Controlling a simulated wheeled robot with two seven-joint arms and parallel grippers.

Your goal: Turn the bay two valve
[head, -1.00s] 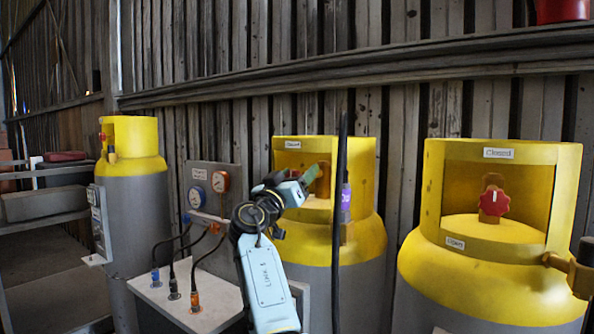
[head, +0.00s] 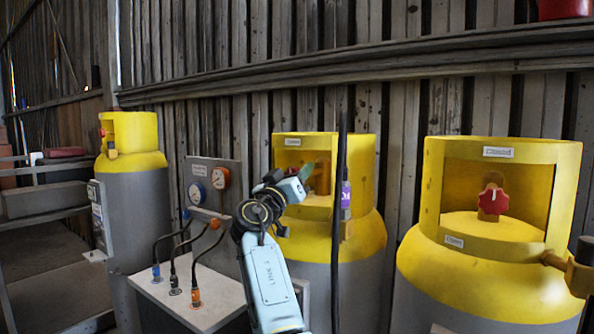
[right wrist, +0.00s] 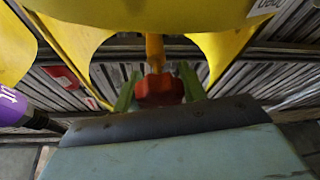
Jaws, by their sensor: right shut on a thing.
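The middle yellow-topped grey cylinder (head: 352,245) has its valve inside an open yellow collar. My right gripper (head: 305,172) reaches into that collar from the left, its green fingers partly hiding the valve. In the right wrist view, a red valve knob (right wrist: 155,90) on a brass-coloured stem sits between the two green fingers (right wrist: 158,95), and the gripper is shut on it. The knob's pointer direction cannot be read. A small white label (head: 293,142) is on the collar's top edge. My left gripper is not in view.
A right-hand cylinder (head: 480,285) with a red knob (head: 493,201) stands nearby, and another cylinder (head: 140,210) stands far left. A black upright pole with a purple band (head: 346,195) stands close right of my gripper. A gauge panel (head: 215,185) with hoses is to the left.

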